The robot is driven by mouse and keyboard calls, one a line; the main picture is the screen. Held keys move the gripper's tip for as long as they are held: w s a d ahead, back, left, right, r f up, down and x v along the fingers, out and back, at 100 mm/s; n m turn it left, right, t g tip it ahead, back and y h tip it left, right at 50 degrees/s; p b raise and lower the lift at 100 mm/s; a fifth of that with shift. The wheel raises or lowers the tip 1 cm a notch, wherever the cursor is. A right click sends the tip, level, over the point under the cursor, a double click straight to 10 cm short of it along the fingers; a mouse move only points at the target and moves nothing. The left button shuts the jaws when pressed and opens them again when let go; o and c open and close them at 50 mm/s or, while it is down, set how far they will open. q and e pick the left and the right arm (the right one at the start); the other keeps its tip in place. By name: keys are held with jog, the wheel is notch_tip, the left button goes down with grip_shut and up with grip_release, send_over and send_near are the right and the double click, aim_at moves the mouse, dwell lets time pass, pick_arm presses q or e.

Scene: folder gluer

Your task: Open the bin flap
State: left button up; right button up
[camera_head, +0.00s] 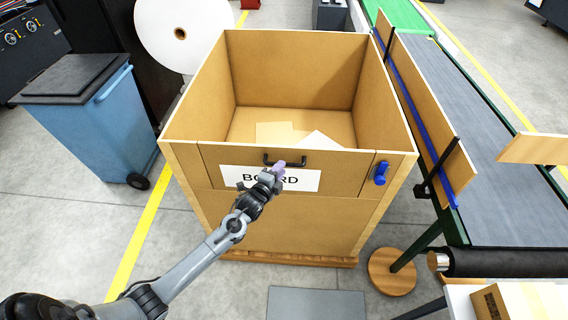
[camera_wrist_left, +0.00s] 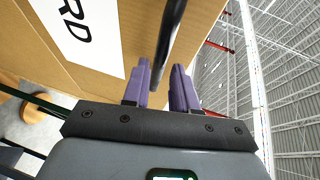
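The bin flap (camera_head: 346,185) is the upper front panel of a large open-topped cardboard-brown bin (camera_head: 295,228). It stands upright, flush with the front, with a white label reading BOARD partly covered by my arm. A black bar handle (camera_head: 300,163) is near the flap's top edge; the handle (camera_wrist_left: 170,35) also shows in the left wrist view. A blue latch (camera_head: 381,173) sits right of the flap. My left gripper (camera_head: 277,170) is at the handle. Its purple fingers (camera_wrist_left: 161,88) are apart, with the bar in line with the gap between them; contact cannot be told. My right gripper is out of view.
A blue wheeled bin (camera_head: 95,125) stands at the left, a large white roll (camera_head: 180,32) behind. A conveyor (camera_head: 490,150) with a wooden side board (camera_head: 425,115) runs close along the right. Sheets (camera_head: 275,132) lie inside the bin. Floor in front holds a grey plate (camera_head: 315,303).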

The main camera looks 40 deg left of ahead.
pick_arm(q)
jog(key=shift+x, duration=2.05)
grip_shut()
